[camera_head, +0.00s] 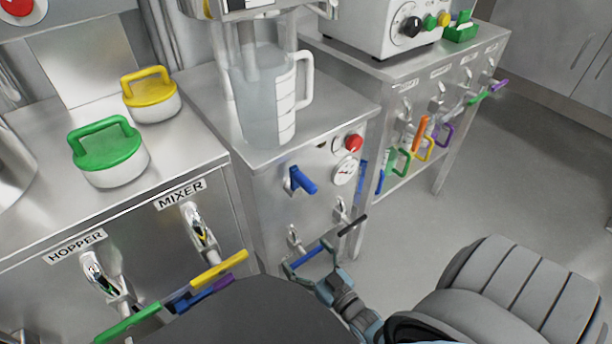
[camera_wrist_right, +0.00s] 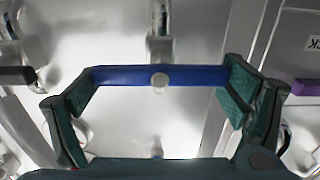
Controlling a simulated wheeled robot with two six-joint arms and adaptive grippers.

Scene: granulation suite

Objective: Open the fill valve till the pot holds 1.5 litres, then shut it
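The pot, a clear jug with a white handle and a white graduated strip (camera_head: 262,100), stands under a spout on the middle steel cabinet. It looks grey-blue inside; I cannot read the level. My right gripper (camera_head: 310,262) is at the lower front of that cabinet. In the right wrist view its fingers (camera_wrist_right: 160,95) are wide apart, one at each end of a blue bar handle (camera_wrist_right: 195,75). The bar lies level between them; I cannot tell whether the pads touch it. Another blue lever (camera_head: 302,180) points down to the right above. My left gripper is not in view.
A black handle (camera_head: 352,224) is close right of my gripper. A red button (camera_head: 354,143) and gauge (camera_head: 344,171) are above. Hopper and mixer valves with green (camera_head: 130,325) and yellow (camera_head: 220,268) handles are left. Floor (camera_head: 480,180) at right is clear.

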